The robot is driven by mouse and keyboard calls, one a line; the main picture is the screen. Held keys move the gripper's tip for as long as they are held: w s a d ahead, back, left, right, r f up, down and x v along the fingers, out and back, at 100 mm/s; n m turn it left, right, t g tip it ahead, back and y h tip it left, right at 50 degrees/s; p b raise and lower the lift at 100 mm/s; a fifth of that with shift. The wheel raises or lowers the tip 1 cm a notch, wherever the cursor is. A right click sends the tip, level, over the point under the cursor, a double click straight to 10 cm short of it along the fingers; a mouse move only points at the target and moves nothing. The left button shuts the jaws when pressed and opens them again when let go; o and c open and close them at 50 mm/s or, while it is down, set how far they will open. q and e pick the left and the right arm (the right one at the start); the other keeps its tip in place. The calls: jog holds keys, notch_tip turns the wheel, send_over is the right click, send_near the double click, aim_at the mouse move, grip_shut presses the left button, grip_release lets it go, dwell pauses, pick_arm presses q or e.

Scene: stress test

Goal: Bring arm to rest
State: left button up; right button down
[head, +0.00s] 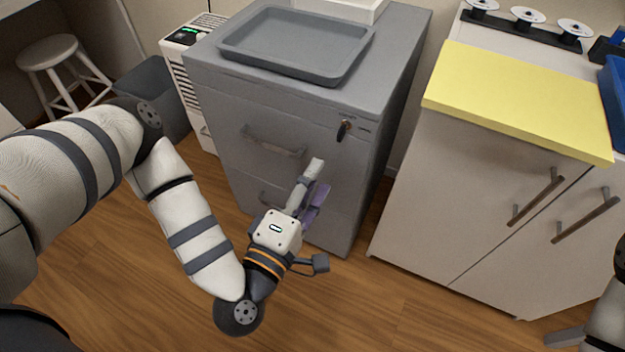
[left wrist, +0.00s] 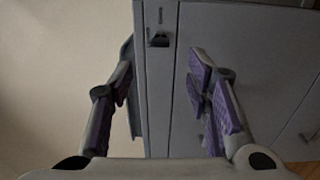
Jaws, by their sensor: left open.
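My left arm comes in from the left and bends at the elbow. My left gripper (head: 314,186) is in front of the grey drawer cabinet (head: 225,115), beside its drawer handles. In the left wrist view my left gripper (left wrist: 160,88) shows two purple-padded fingers spread wide apart, with nothing between them but the cabinet behind. Whether a finger touches the cabinet front, I cannot tell.
A grey tray (head: 297,76) lies on the cabinet. A key (head: 344,130) sticks out of its lock. At right stands a white cupboard (head: 462,190) with a yellow top (head: 520,100). A dark bin (head: 155,92) and a stool (head: 48,52) stand at left. The wooden floor in front is open.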

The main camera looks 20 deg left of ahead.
pick_arm(q)
jog(key=s+d+f+m+g+h+p, duration=0.2)
jog(key=s+d+f+m+g+h, duration=0.15)
jog(key=s+f+m+g, duration=0.35)
jog(key=s+d+f+m+g+h+p, duration=0.25)
jog(key=s+d+m+g, duration=0.2)
jog(key=s, duration=0.35)
jog(key=s+a+m+g+y+p, duration=0.1)
jog(key=s+a+m+g+y, duration=0.5)
jog(key=s+a, duration=0.9)
jog(key=s+g, duration=0.2)
jog(key=g, duration=0.1)
jog(key=shift+s+a+r+y, duration=0.3)
jog(key=shift+s+a, duration=0.05)
jog(key=shift+a, duration=0.05)
pick_arm(e)
jog(key=w+r+t, duration=0.2)
jog(key=w+r, duration=0.4)
jog(key=shift+r, duration=0.25)
